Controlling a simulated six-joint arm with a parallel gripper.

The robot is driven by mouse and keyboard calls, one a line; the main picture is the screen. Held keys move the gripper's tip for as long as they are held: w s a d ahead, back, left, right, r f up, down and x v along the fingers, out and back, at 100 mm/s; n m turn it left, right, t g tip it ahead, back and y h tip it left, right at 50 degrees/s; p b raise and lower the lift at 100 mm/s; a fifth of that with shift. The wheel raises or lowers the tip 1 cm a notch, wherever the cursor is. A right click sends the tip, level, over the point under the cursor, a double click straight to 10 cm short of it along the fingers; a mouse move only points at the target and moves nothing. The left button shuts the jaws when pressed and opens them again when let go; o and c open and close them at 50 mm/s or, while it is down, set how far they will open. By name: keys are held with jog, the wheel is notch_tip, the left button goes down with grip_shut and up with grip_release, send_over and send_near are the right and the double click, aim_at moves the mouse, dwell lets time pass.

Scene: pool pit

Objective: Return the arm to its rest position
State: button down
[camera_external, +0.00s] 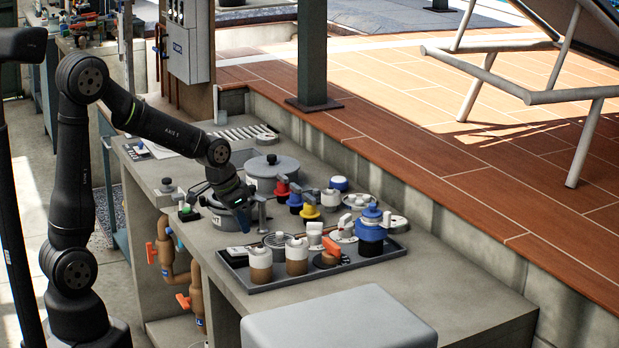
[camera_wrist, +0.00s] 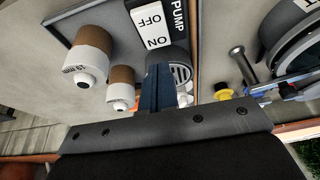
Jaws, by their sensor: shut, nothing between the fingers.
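My gripper (camera_external: 241,218) hangs low over the bench, beside the left edge of the dark tray and in front of a grey round housing. Its fingers are together with nothing between them. In the wrist view the closed blue-grey fingers (camera_wrist: 160,88) point toward the tray and cover part of a round grille. My arm is stretched out from its base at the lower left, with the forearm sloping down to the right. Whether the fingertips touch anything cannot be told.
The dark tray (camera_external: 262,287) holds brown-and-white valves, an orange-handled valve (camera_external: 331,247) and a blue valve (camera_external: 370,232). A pump switch (camera_wrist: 152,24) lies close to the fingers. Red, yellow and blue knobs and a lidded grey pot (camera_external: 272,168) stand behind. A grey block (camera_external: 338,322) is in front.

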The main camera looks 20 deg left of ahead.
jog(key=shift+v, duration=2.75)
jog(key=shift+f, duration=0.1)
